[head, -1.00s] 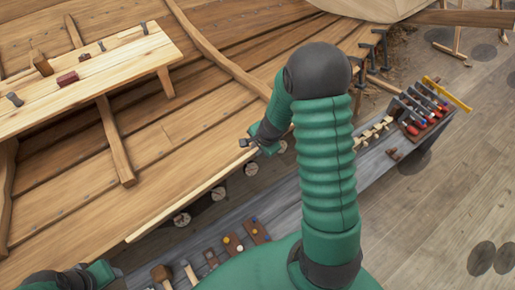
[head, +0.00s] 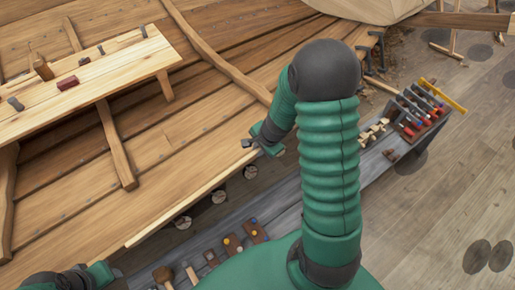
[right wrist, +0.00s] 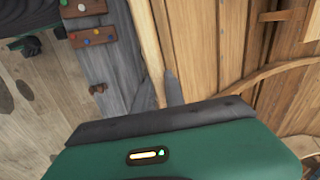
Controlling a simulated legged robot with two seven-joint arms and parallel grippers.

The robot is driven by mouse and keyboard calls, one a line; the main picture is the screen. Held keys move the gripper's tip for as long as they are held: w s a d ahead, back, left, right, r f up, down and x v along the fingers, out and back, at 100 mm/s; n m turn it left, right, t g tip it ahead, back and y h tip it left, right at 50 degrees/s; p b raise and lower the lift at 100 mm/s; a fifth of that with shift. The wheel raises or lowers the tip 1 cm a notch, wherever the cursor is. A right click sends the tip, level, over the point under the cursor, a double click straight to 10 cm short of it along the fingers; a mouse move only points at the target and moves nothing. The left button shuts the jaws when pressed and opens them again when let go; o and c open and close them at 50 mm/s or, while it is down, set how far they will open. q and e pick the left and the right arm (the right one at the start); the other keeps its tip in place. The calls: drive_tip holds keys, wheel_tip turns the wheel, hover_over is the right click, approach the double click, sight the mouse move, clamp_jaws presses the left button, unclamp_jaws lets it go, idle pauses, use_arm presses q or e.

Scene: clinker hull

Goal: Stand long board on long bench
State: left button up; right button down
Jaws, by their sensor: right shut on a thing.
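The long board (head: 190,201) is a thin pale plank seen nearly edge-on, slanting from lower left up to my right gripper (head: 250,144). The right gripper is shut on its upper right end. In the right wrist view the board (right wrist: 146,40) runs away from the dark fingers (right wrist: 170,88). The long grey bench (head: 290,191) runs beside and below the board; my right arm hides part of it. The board appears clear of the bench top, but the height is hard to judge. My left gripper (head: 108,272) is at the lower left edge, its fingers unclear.
The planked hull (head: 180,150) with curved ribs fills the left. A pale bench (head: 130,62) there bears small tools. The grey bench holds mallets, brown blocks with coloured dots (head: 232,243) and a tool rack (head: 425,108). Open floor (head: 430,210) lies at right.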

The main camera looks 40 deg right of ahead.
drive_tip(key=p+v, duration=0.2)
drive_tip(key=v, duration=0.2)
drive_tip(key=shift+d+r+p, duration=0.1)
drive_tip(key=shift+r+p, duration=0.2)
drive_tip(key=shift+r, duration=0.05)
drive_tip(key=s+f+b, duration=0.3)
drive_tip(key=s+b, duration=0.4)
drive_tip(key=s, duration=0.1)
drive_tip(key=shift+s, duration=0.35)
idle(0.4)
drive_tip(key=shift+f, duration=0.2)
